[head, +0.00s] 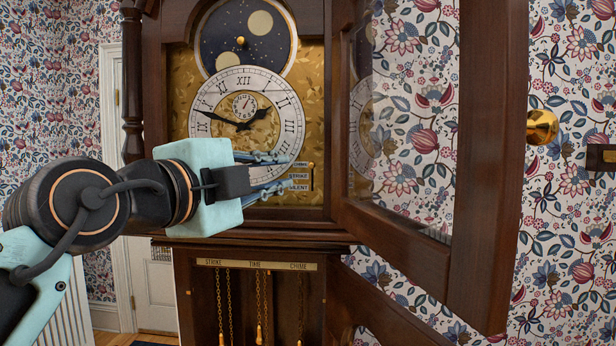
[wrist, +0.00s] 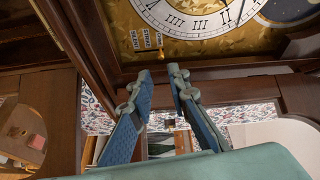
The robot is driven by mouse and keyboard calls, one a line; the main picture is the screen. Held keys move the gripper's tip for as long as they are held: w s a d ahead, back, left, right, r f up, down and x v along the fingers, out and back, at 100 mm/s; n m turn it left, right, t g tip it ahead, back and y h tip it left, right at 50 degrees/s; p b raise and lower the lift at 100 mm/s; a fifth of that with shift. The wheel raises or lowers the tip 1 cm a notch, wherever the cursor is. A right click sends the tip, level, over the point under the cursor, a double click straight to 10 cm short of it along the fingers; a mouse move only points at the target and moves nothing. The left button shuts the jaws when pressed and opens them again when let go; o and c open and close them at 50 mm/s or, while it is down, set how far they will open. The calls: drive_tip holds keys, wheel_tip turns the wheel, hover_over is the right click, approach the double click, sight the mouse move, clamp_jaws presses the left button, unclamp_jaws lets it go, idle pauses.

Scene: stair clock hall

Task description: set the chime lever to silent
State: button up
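The tall clock's dial (head: 247,112) stands behind an open glass door. The stacked labels, chime, strike and silent (head: 299,187), sit low at the dial's right. In the wrist view the labels (wrist: 146,38) appear turned sideways, with chime at the right end. A small brass piece (wrist: 161,53), seemingly the chime lever, shows by that end; its exact setting is hard to tell. My gripper (head: 286,172) is in front of the labels, its blue fingers one above the other. In the wrist view the fingertips (wrist: 161,74) are apart with nothing between them, and short of the brass piece.
The open glazed door (head: 440,255) hangs close on the right of my gripper. The case's wooden ledge (head: 260,232) runs below it. Chains (head: 258,300) hang in the lower case. A brass knob (head: 541,127) is farther right.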

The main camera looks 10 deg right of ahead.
sight(310, 166)
drive_tip(key=p+x, duration=0.1)
drive_tip(key=x, duration=0.9)
drive_tip(key=shift+w+d+r, duration=0.1)
drive_tip(key=shift+d, duration=0.1)
clamp_jaws()
